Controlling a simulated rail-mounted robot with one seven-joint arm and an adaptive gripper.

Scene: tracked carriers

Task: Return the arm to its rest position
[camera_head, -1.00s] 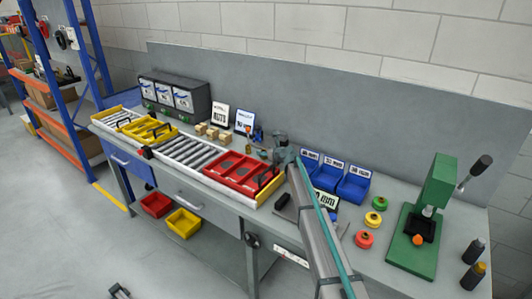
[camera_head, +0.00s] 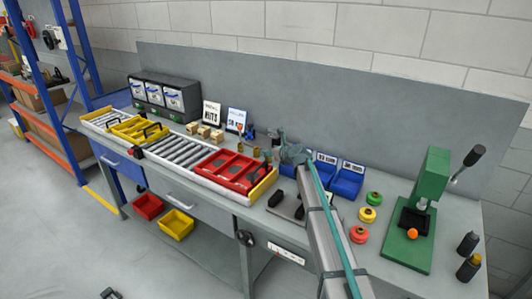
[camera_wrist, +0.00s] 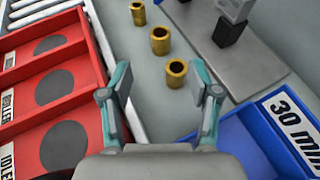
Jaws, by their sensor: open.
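My gripper (camera_wrist: 160,94) is open and empty in the wrist view, its two teal fingers spread apart above the grey bench. In the head view my gripper (camera_head: 293,153) is small and hangs above the bench, between the red carrier (camera_head: 207,159) and the blue bins (camera_head: 348,182). In the wrist view the red carrier (camera_wrist: 98,70), with round dark recesses, lies left of the fingers. A blue bin (camera_wrist: 232,150) with a 30 mm label lies to the right. Several brass bushings, one of them here (camera_wrist: 176,74), stand between and beyond the fingertips, apart from them.
A roller track (camera_head: 180,150) runs along the bench with a yellow carrier (camera_head: 128,138) further left. A green press (camera_head: 428,195) stands at the right, with coloured knobs (camera_head: 367,214) and dark bottles (camera_head: 469,267) near it. A grey panel rises behind the bench.

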